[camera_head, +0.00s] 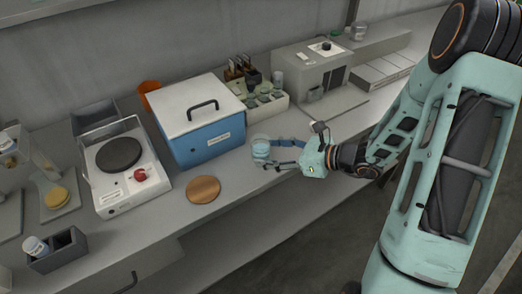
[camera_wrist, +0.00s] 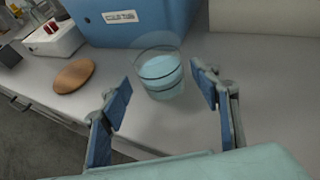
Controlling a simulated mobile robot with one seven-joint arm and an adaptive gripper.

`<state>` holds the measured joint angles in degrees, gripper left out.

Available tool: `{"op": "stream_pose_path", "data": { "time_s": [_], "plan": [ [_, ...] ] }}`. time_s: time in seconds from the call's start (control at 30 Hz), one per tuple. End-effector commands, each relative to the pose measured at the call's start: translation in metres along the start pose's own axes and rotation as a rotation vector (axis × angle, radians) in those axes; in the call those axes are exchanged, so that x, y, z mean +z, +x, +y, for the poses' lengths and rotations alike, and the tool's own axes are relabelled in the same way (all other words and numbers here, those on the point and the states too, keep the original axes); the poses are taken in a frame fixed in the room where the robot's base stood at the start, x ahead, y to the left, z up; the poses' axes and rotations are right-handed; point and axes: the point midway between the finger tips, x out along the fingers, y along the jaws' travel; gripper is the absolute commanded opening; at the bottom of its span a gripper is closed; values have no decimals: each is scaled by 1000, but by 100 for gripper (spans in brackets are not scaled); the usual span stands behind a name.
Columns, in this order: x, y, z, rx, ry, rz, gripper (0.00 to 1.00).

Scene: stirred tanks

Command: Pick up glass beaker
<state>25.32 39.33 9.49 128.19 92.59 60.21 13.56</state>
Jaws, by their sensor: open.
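The glass beaker (camera_wrist: 160,75) stands upright on the grey bench in the wrist view. It is clear, with pale blue liquid inside and dark bands around it. In the head view the beaker (camera_head: 261,149) stands by the front right corner of the blue box. My gripper (camera_wrist: 158,92) is open, with its blue-padded fingers spread to the left and right of the beaker's near side. In the head view my gripper (camera_head: 273,153) reaches in from the right at bench height.
A blue box (camera_head: 205,139) with a white lid stands just behind the beaker. A round wooden disc (camera_head: 203,190) lies to its left, with a hot plate (camera_head: 122,168) beyond. A rack of bottles (camera_head: 265,103) stands behind. The bench's front edge is close.

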Motion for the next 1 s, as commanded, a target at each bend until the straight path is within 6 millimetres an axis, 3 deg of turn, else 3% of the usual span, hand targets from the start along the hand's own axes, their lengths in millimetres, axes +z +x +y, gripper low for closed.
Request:
{"op": "stream_pose_path", "data": {
  "time_s": [0.2,0.5,0.9,1.0],
  "plan": [
    [3,30,-1,2,0,-1,57],
    [3,34,-2,0,-1,0,56],
    [3,34,-2,1,-1,0,12],
    [3,34,-2,1,-1,-1,9]
  ]
}}
